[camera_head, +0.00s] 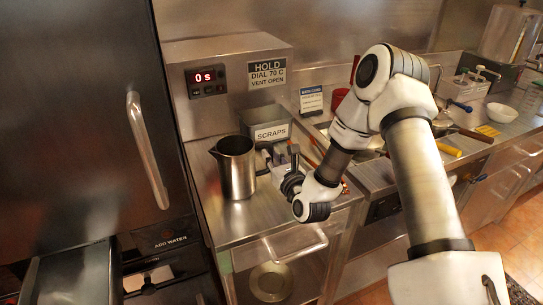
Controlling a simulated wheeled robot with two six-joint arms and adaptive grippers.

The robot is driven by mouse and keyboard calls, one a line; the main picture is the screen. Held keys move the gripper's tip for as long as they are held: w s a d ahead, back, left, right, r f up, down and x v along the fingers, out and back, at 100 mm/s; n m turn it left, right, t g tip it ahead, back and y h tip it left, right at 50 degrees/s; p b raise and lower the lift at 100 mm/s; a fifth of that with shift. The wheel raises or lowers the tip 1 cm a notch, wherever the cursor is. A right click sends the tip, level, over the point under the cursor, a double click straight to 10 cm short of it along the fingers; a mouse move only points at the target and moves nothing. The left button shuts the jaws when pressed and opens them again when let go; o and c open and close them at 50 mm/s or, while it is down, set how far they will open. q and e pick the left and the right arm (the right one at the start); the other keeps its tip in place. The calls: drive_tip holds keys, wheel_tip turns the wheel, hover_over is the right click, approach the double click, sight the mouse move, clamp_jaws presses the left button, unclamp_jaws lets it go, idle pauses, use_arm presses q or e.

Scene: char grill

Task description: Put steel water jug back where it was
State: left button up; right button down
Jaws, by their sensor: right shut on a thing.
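The steel water jug (236,168) stands upright on the steel counter (225,225) at the left, with its spout to the left and its handle to the right. My right gripper (268,170) is at the handle side of the jug and is shut on the handle. The wrist and arm partly hide the fingers. I cannot tell whether the jug's base bears fully on the counter. My left gripper is not in view.
A scraps bin (271,131) stands right behind the jug. A steel unit (215,60) with a "0 s" display stands behind. A dark cabinet door with a handle (147,150) is close on the left. Bare counter lies in front of the jug.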

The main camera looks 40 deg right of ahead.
drive_tip(key=shift+f+b, duration=0.15)
drive_tip(key=shift+b, duration=0.15)
drive_tip(key=c, duration=1.2)
unclamp_jaws()
drive_tip(key=shift+o, duration=0.2)
drive_tip(key=shift+s+p, duration=0.15)
drive_tip(key=shift+p, duration=0.15)
drive_tip(key=v, duration=1.1)
drive_tip(key=shift+s+a+r+p, duration=0.15)
drive_tip(key=shift+s+r+p, duration=0.05)
drive_tip(key=shift+s+p, duration=0.15)
